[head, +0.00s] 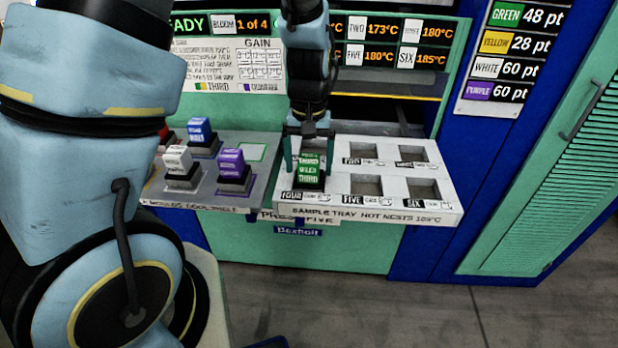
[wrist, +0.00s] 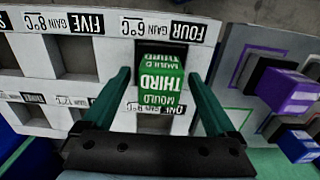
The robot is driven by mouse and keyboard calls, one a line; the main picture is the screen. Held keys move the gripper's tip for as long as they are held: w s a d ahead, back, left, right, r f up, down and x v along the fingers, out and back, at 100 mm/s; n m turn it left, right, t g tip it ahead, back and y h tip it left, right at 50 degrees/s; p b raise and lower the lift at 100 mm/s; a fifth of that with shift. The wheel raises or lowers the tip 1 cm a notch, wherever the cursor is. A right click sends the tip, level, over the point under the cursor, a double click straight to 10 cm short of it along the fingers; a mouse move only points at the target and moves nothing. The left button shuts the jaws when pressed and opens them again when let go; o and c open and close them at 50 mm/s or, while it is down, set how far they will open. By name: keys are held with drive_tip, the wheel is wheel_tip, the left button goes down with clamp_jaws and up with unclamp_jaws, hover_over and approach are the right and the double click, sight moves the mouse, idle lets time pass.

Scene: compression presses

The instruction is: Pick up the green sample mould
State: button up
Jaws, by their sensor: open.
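The green sample mould (head: 311,170) sits in the nest labelled FOUR, at the front left of the white sample tray (head: 383,207). It also shows in the wrist view (wrist: 161,85), with MOULD and THIRD printed on it. My gripper (head: 309,160) is open above and around the mould. In the wrist view, its two green fingers (wrist: 160,85) stand on either side of the mould, with a gap visible on each side. The mould's lower part is hidden in the nest.
Left of the tray, a grey shelf (head: 213,194) holds a purple mould (head: 233,168), a white mould (head: 180,165), a blue mould (head: 203,134) and a partly hidden red one. The other visible tray nests are empty. A teal press body stands behind.

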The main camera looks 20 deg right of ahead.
drive_tip(key=shift+c, duration=0.4)
clamp_jaws()
drive_tip(key=shift+r, duration=0.1)
idle(0.5)
